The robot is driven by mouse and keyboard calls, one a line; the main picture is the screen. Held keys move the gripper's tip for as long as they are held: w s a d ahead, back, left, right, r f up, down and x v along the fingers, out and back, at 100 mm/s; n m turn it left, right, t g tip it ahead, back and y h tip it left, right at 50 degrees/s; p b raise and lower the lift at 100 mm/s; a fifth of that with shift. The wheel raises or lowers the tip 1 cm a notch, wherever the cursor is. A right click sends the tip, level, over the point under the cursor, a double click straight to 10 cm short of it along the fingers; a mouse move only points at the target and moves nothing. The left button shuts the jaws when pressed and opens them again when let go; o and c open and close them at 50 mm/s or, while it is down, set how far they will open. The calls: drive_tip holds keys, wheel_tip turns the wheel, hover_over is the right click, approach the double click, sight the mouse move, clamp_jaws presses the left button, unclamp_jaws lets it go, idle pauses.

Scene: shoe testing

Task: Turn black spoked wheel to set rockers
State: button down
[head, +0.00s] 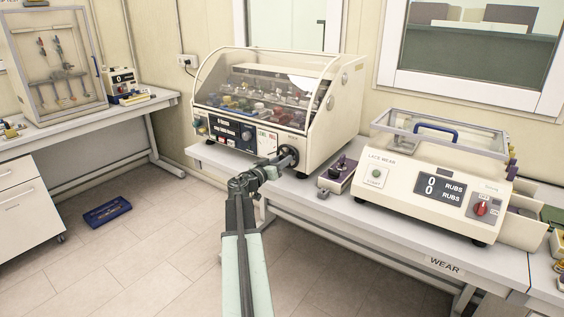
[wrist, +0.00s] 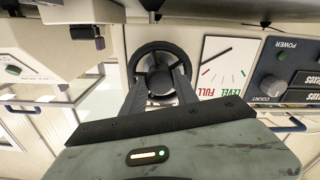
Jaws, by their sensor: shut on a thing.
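The black spoked wheel (head: 290,155) sits low on the right of the front panel of the cream machine with a clear hood (head: 345,112). In the wrist view the wheel (wrist: 163,47) is a dark ring around a hub. My gripper (head: 277,163) reaches it from the front. In the wrist view both fingers of my gripper (wrist: 161,82) are at the wheel's centre, closed on it, and hide part of the hub and lower rim. A white LEVEL/FULL dial (wrist: 228,62) with a dark needle is beside the wheel. Any rockers among the coloured items under the hood cannot be made out.
A small purple-topped device (head: 340,172) stands on the bench just right of the wheel. The lace wear machine (head: 432,190) is further right. A blue tray (head: 107,212) lies on the floor at left. The floor left of my arm is otherwise clear.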

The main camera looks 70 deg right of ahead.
drive_tip(key=shift+w+d+n, duration=0.1)
drive_tip(key=shift+n, duration=4.5)
drive_tip(key=c, duration=0.9)
unclamp_jaws()
drive_tip(key=shift+c, duration=0.2)
drive_tip(key=v, duration=0.8)
